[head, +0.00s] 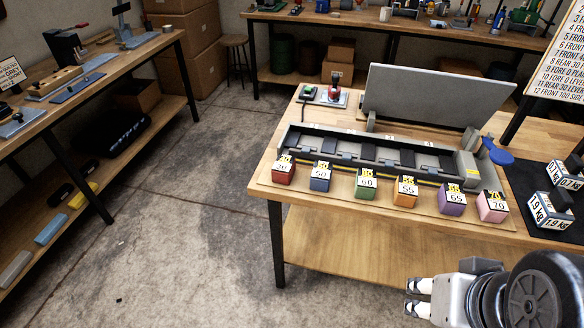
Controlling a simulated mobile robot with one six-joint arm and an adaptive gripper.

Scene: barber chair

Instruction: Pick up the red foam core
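The red foam core (284,171) is a small block with a white and yellow label on its top. It sits at the left end of a row of coloured blocks along the front of the wooden table, in front of a long grey tray-like fixture (380,160). My gripper (411,297) is at the lower right, in front of the table and well to the right of the red core. Its two white-tipped fingers are apart, with nothing seen between them.
Blue (320,178), green (365,186), orange (405,192), purple (452,200) and pink (492,206) blocks continue the row rightward. A raised grey lid (437,97) stands behind the fixture. Labelled weights (551,211) lie on a dark mat at right. Floor left of the table is clear.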

